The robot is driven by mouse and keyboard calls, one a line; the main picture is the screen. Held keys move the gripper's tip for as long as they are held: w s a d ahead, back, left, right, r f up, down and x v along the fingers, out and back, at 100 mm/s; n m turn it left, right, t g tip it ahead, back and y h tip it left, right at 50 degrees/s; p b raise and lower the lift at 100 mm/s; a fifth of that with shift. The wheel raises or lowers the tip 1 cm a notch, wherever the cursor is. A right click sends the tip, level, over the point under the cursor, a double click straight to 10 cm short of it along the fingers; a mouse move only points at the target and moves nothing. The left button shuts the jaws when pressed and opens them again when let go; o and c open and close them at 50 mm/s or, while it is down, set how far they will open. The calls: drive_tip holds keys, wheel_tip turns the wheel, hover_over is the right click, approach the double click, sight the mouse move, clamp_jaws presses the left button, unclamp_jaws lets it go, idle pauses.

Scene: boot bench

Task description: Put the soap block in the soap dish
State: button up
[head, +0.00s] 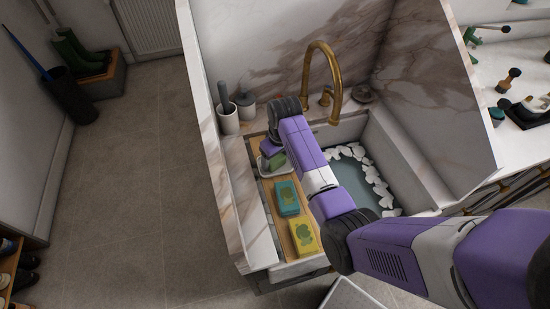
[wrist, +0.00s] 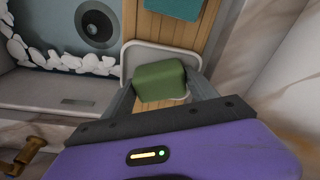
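The soap block (wrist: 160,80) is a green rounded block between the two fingers of my gripper (wrist: 161,84) in the wrist view. Both fingers meet its sides, so my gripper looks shut on it. The soap dish (wrist: 128,58) is a shallow white tray directly beneath and around the block. I cannot tell whether the block touches the dish floor. In the head view the green block (head: 277,160) shows at my gripper (head: 273,154), over the white dish (head: 263,168), partly hidden by my arm.
A wooden board (head: 283,221) across the sink carries a teal sponge packet (head: 287,198) and a yellow one (head: 304,237). White pebbles line the basin (head: 345,170) to the right. A brass tap (head: 338,85), a white cup (head: 228,120) and a grey jar (head: 246,105) stand behind.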

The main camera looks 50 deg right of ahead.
sight(279, 161)
drive_tip(key=shift+r, duration=0.1)
wheel_tip(279, 161, up, 12)
drive_tip(key=s, duration=0.1)
drive_tip(key=shift+s+a+b, duration=0.15)
drive_tip(key=shift+s+b, duration=0.15)
drive_tip(key=shift+s, duration=0.1)
idle(0.7)
